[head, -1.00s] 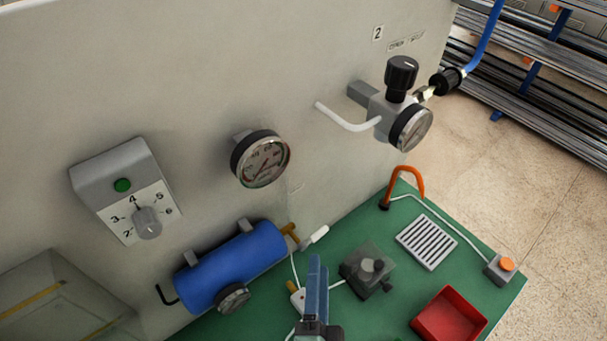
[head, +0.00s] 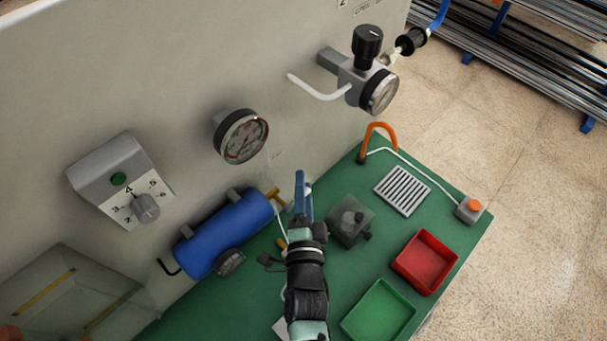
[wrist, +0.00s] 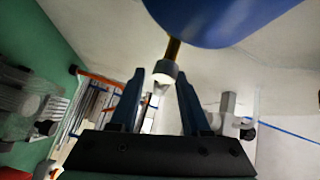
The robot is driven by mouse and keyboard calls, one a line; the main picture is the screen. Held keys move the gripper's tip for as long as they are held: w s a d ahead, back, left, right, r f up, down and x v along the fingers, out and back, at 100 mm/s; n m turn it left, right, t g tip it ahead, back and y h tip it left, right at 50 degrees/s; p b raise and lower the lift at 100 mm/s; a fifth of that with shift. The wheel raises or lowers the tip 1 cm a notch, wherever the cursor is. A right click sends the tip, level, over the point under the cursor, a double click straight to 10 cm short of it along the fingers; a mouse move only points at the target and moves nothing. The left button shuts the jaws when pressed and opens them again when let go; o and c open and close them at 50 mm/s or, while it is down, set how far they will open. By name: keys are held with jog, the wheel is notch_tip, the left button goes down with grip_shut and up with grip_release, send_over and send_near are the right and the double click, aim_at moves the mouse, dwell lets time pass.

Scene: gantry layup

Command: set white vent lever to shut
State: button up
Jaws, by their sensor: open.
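A blue cylinder (head: 228,232) lies along the wall panel with a brass stem (head: 274,196) at its right end. In the wrist view the white lever (wrist: 163,72) hangs from this brass stem (wrist: 173,50), seen nearly end-on. It appears between the two blue fingers, and I cannot tell how far ahead of them it is.
A pressure gauge (head: 240,136) sits on the panel above. A regulator (head: 365,78) with a white bent tube (head: 318,90) juts out at the upper right. A clear-topped block (head: 349,222) stands close right of my gripper. Red (head: 426,262) and green (head: 378,312) trays lie nearer.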

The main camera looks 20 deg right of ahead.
jog(key=shift+x, duration=1.1)
jog(key=shift+c, duration=0.2)
grip_shut()
